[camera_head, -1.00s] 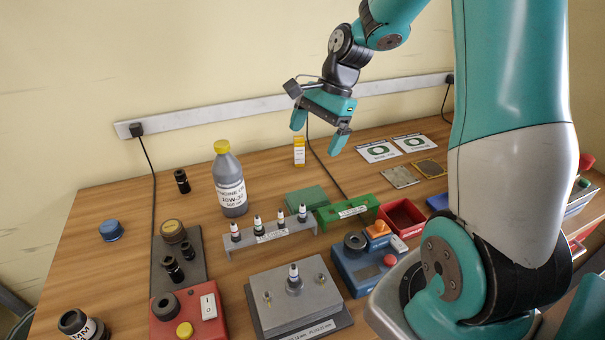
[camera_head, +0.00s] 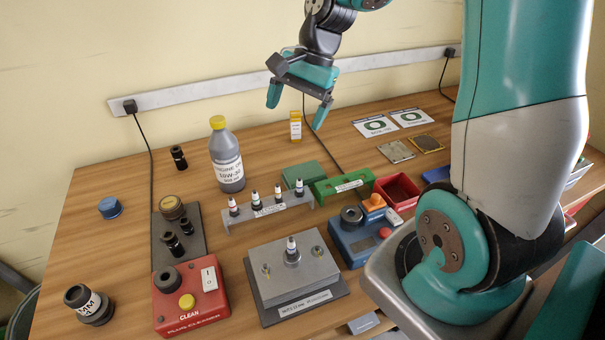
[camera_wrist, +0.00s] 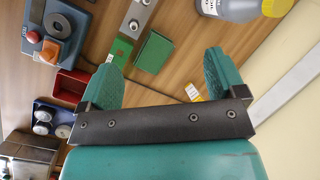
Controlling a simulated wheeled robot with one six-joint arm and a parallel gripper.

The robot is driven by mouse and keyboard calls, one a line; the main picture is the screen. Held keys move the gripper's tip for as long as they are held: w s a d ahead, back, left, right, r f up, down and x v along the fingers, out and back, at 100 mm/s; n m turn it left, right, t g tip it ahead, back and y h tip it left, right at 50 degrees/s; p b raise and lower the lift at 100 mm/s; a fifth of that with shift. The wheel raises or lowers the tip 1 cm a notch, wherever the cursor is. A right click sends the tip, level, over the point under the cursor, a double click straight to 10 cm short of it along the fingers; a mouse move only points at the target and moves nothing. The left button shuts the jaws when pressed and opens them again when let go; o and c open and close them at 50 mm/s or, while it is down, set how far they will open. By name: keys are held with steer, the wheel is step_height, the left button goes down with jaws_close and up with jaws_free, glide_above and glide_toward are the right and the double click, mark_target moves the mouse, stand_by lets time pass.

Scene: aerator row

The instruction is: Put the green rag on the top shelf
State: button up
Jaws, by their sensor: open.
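A flat dark green folded piece, which looks like the green rag (camera_head: 304,174), lies on the wooden table behind the grey rack of small bottles. It also shows in the wrist view (camera_wrist: 153,52), beside the green block and partly framed between my fingers. My gripper (camera_head: 297,108) hangs above the back of the table near the wall, with its two green fingers apart and nothing between them. It also shows in the wrist view (camera_wrist: 160,65). The rag lies below it, apart from the fingers. I cannot make out a top shelf in either view.
A grey bottle with a yellow cap (camera_head: 227,160) and a small yellow-white box (camera_head: 295,126) stand near the rag. The grey rack (camera_head: 268,207), a green labelled block (camera_head: 345,186) and a red bin (camera_head: 397,189) sit close in front.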

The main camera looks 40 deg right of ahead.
steer(key=w+d+f+m, duration=0.1)
steer(key=d+f+m, duration=0.25)
steer(key=d, duration=0.25)
steer(key=w+d+f+m, duration=0.1)
steer(key=d+f+m, duration=0.1)
steer(key=d+m, duration=0.35)
steer(key=p, duration=0.2)
glide_above(307, 170)
steer(key=d, duration=0.2)
steer(key=f, duration=1)
steer(key=shift+s+d+f, duration=0.2)
steer(key=shift+s, duration=0.15)
steer(key=shift+p+x, duration=1.15)
steer(key=shift+x, duration=1.9)
steer(key=shift+c, duration=0.2)
steer(key=c, duration=0.7)
steer(key=shift+r, duration=0.15)
